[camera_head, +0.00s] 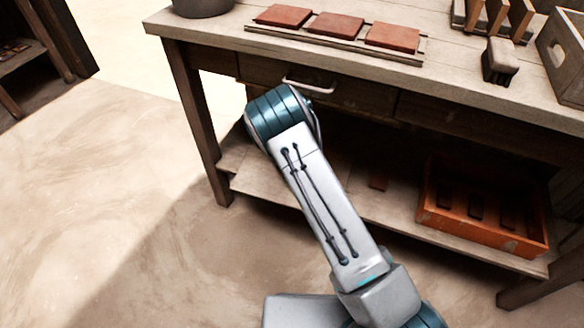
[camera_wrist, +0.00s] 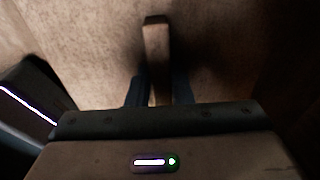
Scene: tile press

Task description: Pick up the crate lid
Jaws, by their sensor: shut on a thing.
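In the wrist view my gripper (camera_wrist: 158,88) is shut on a narrow wooden bar, which looks like the grip of the crate lid (camera_wrist: 156,45). The two dark fingers are on either side of the bar, and its far end sticks out beyond them. A brown surface fills the view behind the bar; I cannot tell how much of it is lid. In the head view the gripper and lid are not visible. An orange crate (camera_head: 468,238) with several dark blocks inside stands open on the low shelf at right.
The workbench (camera_head: 265,55) carries red tiles (camera_head: 334,25) on a board, a brush (camera_head: 500,62), a wooden rack (camera_head: 492,18), a wooden box (camera_head: 566,60) and a dark pot (camera_head: 203,6). A drawer handle (camera_head: 308,86) is on its front. The floor at left is clear.

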